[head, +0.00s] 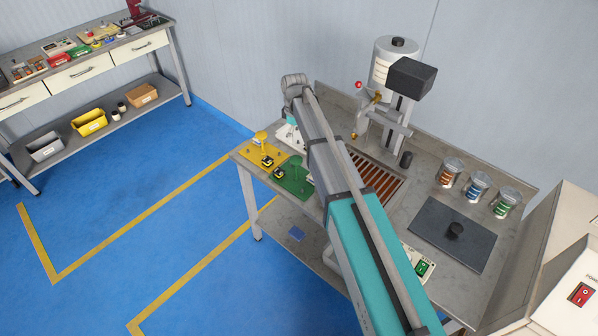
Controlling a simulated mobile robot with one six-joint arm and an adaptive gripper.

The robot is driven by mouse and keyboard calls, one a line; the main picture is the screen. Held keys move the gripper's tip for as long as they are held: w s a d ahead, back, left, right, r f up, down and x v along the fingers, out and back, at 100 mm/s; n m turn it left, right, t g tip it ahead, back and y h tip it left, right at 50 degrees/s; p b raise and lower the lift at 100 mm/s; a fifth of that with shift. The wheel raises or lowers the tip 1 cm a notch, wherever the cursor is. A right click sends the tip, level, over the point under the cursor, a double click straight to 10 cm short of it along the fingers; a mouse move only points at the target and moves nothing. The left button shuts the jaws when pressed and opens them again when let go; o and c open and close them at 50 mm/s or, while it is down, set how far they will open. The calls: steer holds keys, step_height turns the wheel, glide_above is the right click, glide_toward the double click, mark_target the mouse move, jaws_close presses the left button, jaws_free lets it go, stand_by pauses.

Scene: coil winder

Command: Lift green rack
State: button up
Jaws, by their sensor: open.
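A green piece (294,178), which looks like the green rack, lies at the left end of the steel workbench (330,103). It looks flat, and my arm hides part of its right side. A yellow base (251,155) lies just left of it, with a yellow upright part (261,137) and small black-and-yellow pieces (267,162) near the green edge. My arm reaches across the bench from the bottom of the picture and bends over above its left part. My gripper cannot be made out; it is hidden behind the arm.
A winder (397,60) with a white drum stands at the back of the bench. A slotted brown tray (376,182), a dark mat (440,250) and jars of coloured wire (479,184) lie to the right. A side table (100,55) stands far left; blue floor between is clear.

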mark_target(296, 159)
steer(key=shift+d+f, duration=0.1)
steer(key=shift+f, duration=0.1)
step_height(296, 159, down, 3)
steer(key=b, duration=0.3)
steer(key=shift+f+b, duration=2.6)
steer(key=shift+b, duration=0.25)
steer(key=shift+f, duration=0.1)
steer(key=shift+f+b, duration=2.5)
steer(key=shift+b, duration=0.1)
steer(key=shift+c, duration=0.3)
steer(key=c, duration=1.2)
steer(key=shift+r, duration=0.15)
steer(key=shift+c, duration=0.2)
